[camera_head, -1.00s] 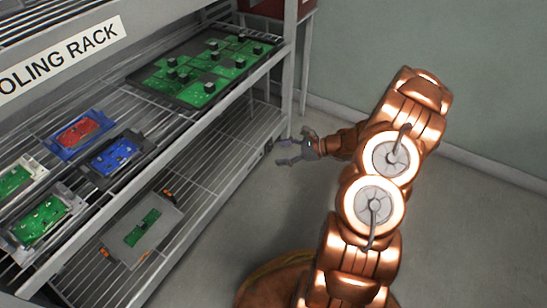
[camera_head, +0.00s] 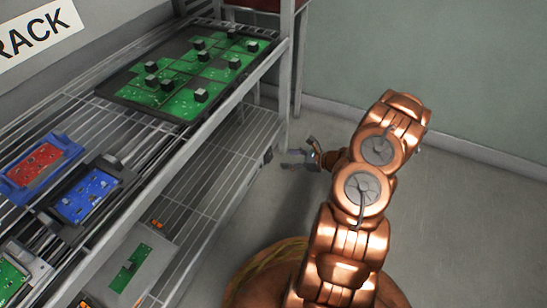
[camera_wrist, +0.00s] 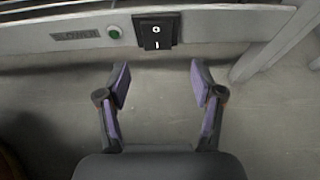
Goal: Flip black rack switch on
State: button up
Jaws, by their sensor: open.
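The black rack switch (camera_wrist: 157,31) is a rocker on the metal rail of the rack, at the top middle of the wrist view. In the head view it is a small dark spot (camera_head: 268,157) on the rack's lower rail, near the right end. My gripper (camera_wrist: 159,74) is open and empty, with its two purple-padded fingers spread below the switch in the wrist view and not touching it. In the head view my gripper (camera_head: 284,160) is just right of the rail, pointing at the switch.
A green button (camera_wrist: 114,32) and a label plate (camera_wrist: 76,36) sit left of the switch. The rack's upper shelf holds a black tray (camera_head: 118,92) of green boards, plus blue (camera_head: 88,195) and red (camera_head: 38,165) boards. A rack leg (camera_wrist: 275,45) stands right of the switch. Floor beyond is clear.

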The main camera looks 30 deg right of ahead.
aim_at(271, 158)
jog(key=b+x, duration=0.2)
jog(key=x, duration=0.4)
jog(key=shift+a, duration=0.2)
jog(key=shift+c, duration=0.4)
